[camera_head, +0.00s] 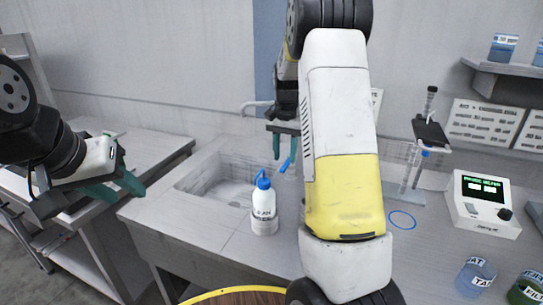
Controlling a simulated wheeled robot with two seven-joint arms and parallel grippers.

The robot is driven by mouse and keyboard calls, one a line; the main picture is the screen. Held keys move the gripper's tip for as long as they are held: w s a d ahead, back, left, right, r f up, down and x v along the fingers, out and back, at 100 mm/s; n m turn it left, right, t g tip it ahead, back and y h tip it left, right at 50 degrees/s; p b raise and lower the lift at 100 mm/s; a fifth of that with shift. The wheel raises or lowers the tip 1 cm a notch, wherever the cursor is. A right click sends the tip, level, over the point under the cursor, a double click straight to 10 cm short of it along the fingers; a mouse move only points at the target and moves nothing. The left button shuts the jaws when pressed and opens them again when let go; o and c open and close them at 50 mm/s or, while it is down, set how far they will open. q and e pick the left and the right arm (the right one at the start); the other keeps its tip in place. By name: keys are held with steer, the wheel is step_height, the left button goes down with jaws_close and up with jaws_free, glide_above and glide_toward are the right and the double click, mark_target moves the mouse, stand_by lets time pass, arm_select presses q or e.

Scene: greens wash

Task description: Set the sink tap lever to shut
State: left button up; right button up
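The sink (222,182) is set into the grey counter, with a pale tap spout (252,104) at its back edge. A small blue lever-like piece (288,163) shows tilted by the sink's right side; it looks like the tap lever, but its mount is hidden. My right gripper (281,146) points down just above and behind this piece. One green finger shows clearly; my own arm covers much of the rest, so I cannot tell its opening or any contact. My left gripper (118,186) is at the left, with green fingers apart and nothing between them.
A white wash bottle (264,208) with a blue cap stands at the sink's front right. A white device with a green screen (484,203), a clamp stand (430,135) and labelled jars (475,277) are at the right. A round brown surface (235,297) lies in front.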

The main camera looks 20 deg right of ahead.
mark_target(284, 166)
steer(key=shift+r, duration=2.7)
steer(key=s+a+r+n+t+y, duration=0.25)
steer(key=s+a+r+n, duration=0.2)
steer(key=s+r, duration=0.65)
steer(key=s+a+f+n+t, duration=0.1)
steer(key=s+a+n+t, duration=0.1)
steer(key=s, duration=0.6)
steer(key=s+a+f+n+t, duration=0.1)
steer(key=s+a, duration=0.3)
steer(key=s, duration=0.5)
steer(key=shift+f+n+t, duration=0.35)
steer(key=shift+f, duration=0.05)
